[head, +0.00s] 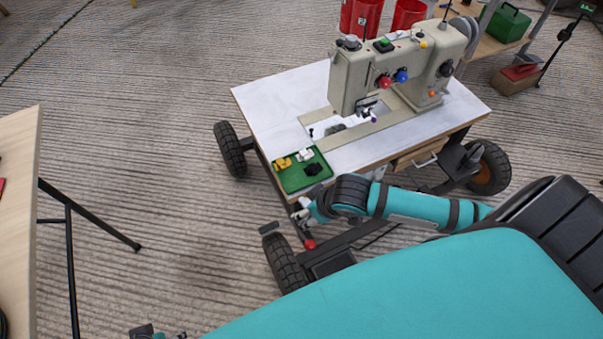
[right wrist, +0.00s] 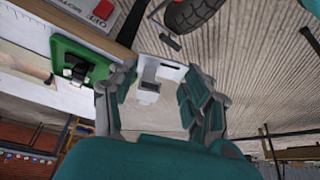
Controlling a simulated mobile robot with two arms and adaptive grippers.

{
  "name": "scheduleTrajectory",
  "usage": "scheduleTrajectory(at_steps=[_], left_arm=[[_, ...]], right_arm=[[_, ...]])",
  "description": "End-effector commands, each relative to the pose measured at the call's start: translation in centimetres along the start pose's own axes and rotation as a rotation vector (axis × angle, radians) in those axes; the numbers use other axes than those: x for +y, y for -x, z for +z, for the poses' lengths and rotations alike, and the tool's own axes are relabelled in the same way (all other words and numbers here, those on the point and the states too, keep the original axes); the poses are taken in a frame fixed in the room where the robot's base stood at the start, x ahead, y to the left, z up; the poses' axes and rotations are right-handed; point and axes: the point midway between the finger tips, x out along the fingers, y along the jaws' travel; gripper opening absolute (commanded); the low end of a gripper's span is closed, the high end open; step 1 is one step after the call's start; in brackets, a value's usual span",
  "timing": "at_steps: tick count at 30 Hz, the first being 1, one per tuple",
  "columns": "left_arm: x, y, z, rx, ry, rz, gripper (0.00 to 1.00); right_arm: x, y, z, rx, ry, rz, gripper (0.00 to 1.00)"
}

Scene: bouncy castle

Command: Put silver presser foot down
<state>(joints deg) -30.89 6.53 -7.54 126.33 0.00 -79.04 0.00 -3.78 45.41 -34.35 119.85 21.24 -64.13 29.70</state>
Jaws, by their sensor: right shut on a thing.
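My right gripper (head: 302,213) is beside the front left corner of the sewing table, just off the green tray's near edge. In the right wrist view the gripper (right wrist: 160,98) is shut on a grey-silver piece, the silver presser foot (right wrist: 148,92), which shows between its fingers. The green tray (head: 290,180) lies on the table corner and holds yellow, white and black pieces. It also shows in the right wrist view (right wrist: 96,51). The sewing machine (head: 355,80) stands further back. My left gripper (head: 150,332) is only partly in view at the bottom edge; its fingers are unclear.
The white sewing table (head: 270,100) stands on a wheeled cart with black tyres (head: 230,148). A red knob (head: 309,244) sits low on the cart below my right gripper. A wooden table (head: 22,200) stands at the left edge. The floor between the tables is clear.

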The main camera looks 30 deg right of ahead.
Motion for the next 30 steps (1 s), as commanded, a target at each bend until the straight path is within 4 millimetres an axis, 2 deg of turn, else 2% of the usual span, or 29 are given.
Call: scheduleTrajectory(at_steps=[2, 9, 11, 18, 26, 30], left_arm=[[-0.1, 0.8, -0.1, 0.008, 0.001, -0.001, 0.57], [-0.2, 5.5, -0.2, 0.034, 0.003, -0.005, 0.57], [-0.2, 6.2, -0.1, 0.037, 0.004, -0.006, 0.57], [-0.1, 4.5, 0.0, 0.045, 0.003, -0.005, 0.57], [0.1, 4.0, -2.3, 0.154, -0.001, 0.000, 0.57], [0.5, 4.0, -5.4, 0.295, -0.006, 0.007, 0.57]], right_arm=[[0.7, -0.7, -0.5, 0.003, 0.000, 0.004, 0.12], [4.2, -3.5, -4.8, 0.004, -0.002, 0.004, 0.12], [5.1, -4.2, -5.9, 0.004, -0.003, 0.003, 0.12], [8.0, -6.3, -9.4, 0.001, -0.001, 0.001, 0.12], [9.4, -7.2, -11.1, 0.002, -0.001, 0.002, 0.12], [9.2, -8.5, -10.1, -0.002, 0.000, 0.000, 0.12]])
